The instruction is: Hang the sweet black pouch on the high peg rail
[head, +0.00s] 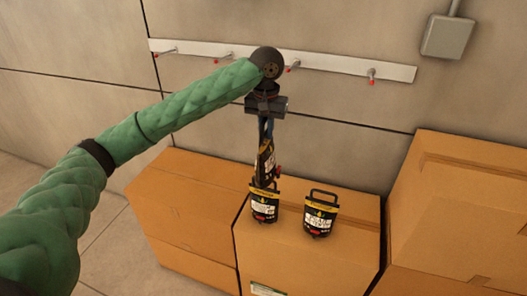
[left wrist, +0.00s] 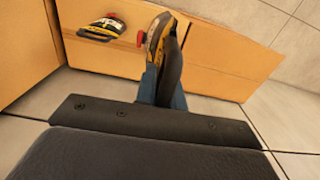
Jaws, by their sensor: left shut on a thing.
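My left gripper (head: 266,137) points down in front of the wall and is shut on a black pouch (head: 265,163) with a yellow band. This held pouch (left wrist: 156,38) shows beside a dark finger in the left wrist view. In the head view it hangs above the boxes, overlapping the top of a second black pouch (head: 264,208). A third black pouch (head: 320,216) with a raised handle stands to the right on the box. The label words are too small to read. The white peg rail (head: 335,64) is on the wall, with several red-tipped pegs. My right gripper is out of view.
A cardboard box (head: 300,262) bears the two standing pouches. Another box (head: 180,205) stands to its left, and a taller box (head: 460,200) to its right. A grey wall box (head: 447,37) is at the upper right. The wall below the rail is bare.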

